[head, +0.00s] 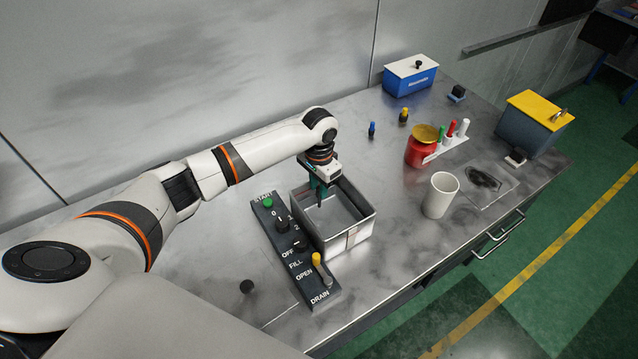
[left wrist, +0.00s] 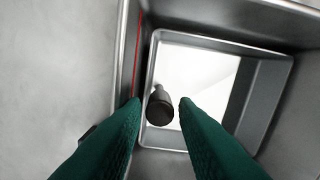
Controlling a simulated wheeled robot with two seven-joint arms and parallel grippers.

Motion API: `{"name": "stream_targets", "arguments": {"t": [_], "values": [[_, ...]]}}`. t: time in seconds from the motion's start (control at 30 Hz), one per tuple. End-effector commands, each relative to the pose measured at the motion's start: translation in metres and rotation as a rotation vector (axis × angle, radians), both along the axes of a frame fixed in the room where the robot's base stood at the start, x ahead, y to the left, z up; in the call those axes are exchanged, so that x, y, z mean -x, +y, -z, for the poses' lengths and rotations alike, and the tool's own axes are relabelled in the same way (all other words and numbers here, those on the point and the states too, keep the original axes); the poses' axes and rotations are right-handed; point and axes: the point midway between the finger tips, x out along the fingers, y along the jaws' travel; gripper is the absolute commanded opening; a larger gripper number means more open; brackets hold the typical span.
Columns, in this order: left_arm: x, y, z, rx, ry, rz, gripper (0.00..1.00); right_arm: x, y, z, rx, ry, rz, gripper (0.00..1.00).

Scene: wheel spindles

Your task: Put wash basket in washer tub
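The washer tub (head: 345,241) is an open rectangular metal box behind the control strip. In the left wrist view the tub wall (left wrist: 208,12) surrounds a smaller grey tray-like frame with a pale bottom, which looks like the wash basket (left wrist: 270,92), sitting low inside the tub. A dark round knob (left wrist: 160,106) on a stem rises at the basket's left side. My left gripper (left wrist: 160,102) points down into the tub, with its green fingers apart on either side of the knob and gaps showing. In the head view the gripper (head: 319,192) hides part of the tub interior.
A control strip (head: 283,244) with START button, dial and yellow-tipped drain lever lies along the tub's left side. A white cup (head: 440,195) stands to the right. A red pot (head: 421,152), pen rack (head: 450,143) and blue box (head: 410,78) stand farther back.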

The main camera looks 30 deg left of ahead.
Motion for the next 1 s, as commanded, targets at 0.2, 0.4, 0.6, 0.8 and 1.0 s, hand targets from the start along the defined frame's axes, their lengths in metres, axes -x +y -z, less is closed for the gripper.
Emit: {"name": "stream_targets", "arguments": {"t": [0.2,0.4,0.6,0.8,1.0], "values": [[0.0,0.0,-0.001,0.0,0.0,0.0,0.26,0.001,0.0,0.0,0.0,0.001,0.001,0.36],[-0.001,0.0,-0.013,0.0,-0.003,0.001,0.26,0.001,0.0,0.003,0.0,0.002,0.001,0.36],[-0.002,0.0,-0.053,0.001,-0.006,0.001,0.26,0.001,0.0,0.011,0.001,0.003,0.001,0.36],[-0.001,0.0,-0.094,0.001,-0.005,0.0,0.26,0.002,0.001,0.018,0.0,0.003,0.001,0.36],[-0.001,0.0,-0.118,0.002,-0.001,0.001,0.26,0.002,0.002,0.022,-0.002,0.004,0.002,0.36]]}}
